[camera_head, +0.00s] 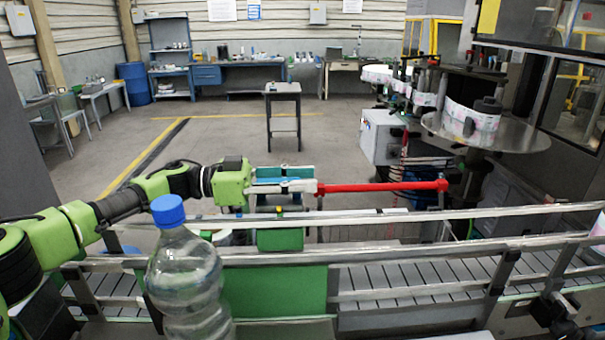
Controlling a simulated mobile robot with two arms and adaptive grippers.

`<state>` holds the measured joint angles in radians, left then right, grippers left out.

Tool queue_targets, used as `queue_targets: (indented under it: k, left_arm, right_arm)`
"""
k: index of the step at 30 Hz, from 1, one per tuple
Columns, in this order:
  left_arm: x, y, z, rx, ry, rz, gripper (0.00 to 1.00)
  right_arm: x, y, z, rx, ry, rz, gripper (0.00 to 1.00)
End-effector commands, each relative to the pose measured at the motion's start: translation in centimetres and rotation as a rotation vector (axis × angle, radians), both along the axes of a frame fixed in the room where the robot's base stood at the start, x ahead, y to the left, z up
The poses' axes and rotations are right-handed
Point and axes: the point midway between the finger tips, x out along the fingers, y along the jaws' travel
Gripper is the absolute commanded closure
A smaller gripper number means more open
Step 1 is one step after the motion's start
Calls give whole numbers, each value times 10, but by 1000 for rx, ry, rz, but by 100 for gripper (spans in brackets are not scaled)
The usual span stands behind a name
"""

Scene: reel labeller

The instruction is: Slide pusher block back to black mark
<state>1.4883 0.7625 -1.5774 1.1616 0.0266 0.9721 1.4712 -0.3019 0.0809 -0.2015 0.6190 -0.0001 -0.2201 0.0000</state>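My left arm comes in from the left, and its gripper (298,187) is level above the conveyor's far rail. White and grey gripper parts sit at the near end of a long red bar (385,187), which points right. I cannot tell whether the fingers are closed on the bar or only line up with it. A green block (280,238) is below the gripper, partly hidden by the rails. I cannot tell whether the block or the bar is the pusher block. I cannot make out a black mark. My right gripper is out of view.
A clear bottle (187,280) with a blue cap stands in the near foreground. Metal rails border the slatted conveyor (410,275). A round reel plate (500,140) with a label reel is at the right. A small dark stand (283,90) is behind on open floor.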

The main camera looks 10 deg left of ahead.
Motion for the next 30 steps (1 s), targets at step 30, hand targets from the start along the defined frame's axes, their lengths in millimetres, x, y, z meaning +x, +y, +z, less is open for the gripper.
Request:
queue_targets:
  k: [30]
  left_arm:
    - [10, -57, 4, -4, 3, -6, 100]
  right_arm:
    - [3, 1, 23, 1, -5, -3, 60]
